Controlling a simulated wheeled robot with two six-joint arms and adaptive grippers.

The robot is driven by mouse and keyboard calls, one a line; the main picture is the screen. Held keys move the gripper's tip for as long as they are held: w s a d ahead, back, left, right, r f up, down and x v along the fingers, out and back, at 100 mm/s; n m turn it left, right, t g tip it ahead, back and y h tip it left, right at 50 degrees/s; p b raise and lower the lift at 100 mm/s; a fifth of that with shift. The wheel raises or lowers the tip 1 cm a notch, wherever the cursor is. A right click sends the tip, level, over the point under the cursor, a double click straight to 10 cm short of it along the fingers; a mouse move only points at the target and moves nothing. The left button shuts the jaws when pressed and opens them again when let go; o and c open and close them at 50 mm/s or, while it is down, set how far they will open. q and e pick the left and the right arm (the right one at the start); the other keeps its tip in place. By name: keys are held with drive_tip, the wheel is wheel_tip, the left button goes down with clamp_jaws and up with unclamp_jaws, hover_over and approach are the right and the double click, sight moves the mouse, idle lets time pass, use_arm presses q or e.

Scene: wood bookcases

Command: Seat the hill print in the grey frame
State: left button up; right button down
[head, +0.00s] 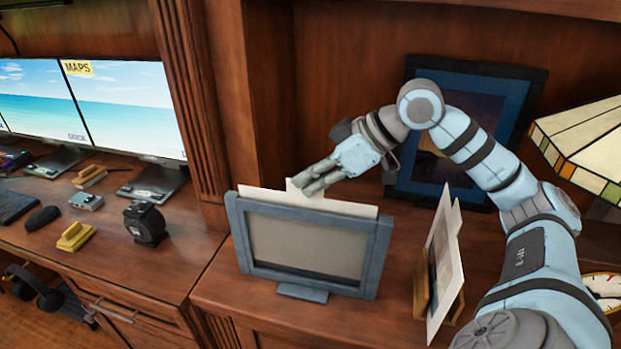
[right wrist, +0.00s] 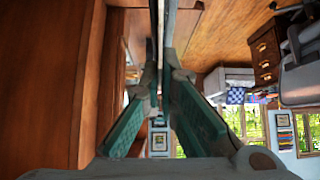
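The grey frame (head: 381,262) stands upright on the wooden counter, on a small foot. Its window shows a plain beige-grey surface. A white card (head: 258,198), apparently the hill print, stands up above the frame's top edge, with a tab at its middle. Its picture is not visible, and the frame hides its lower part. My right gripper (head: 308,186) is at the tab, above the frame. In the right wrist view, the fingers of this gripper (right wrist: 156,82) close in on a thin upright sheet (right wrist: 160,30). My left gripper is not in view.
Another white card with a tab (head: 447,262) stands on a wooden holder right of the frame, below my right arm. A dark-blue framed picture (head: 520,90) leans at the back. A stained-glass lampshade (head: 585,140) and a clock (head: 604,288) are at the right.

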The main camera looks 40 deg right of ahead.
drive_tip(key=shift+f+b, duration=1.25)
drive_tip(key=shift+f, duration=0.2)
drive_tip(key=c, duration=1.7)
unclamp_jaws()
wheel_tip(320, 180, up, 20)
drive_tip(key=p, duration=1.8)
drive_tip(key=shift+f, duration=0.1)
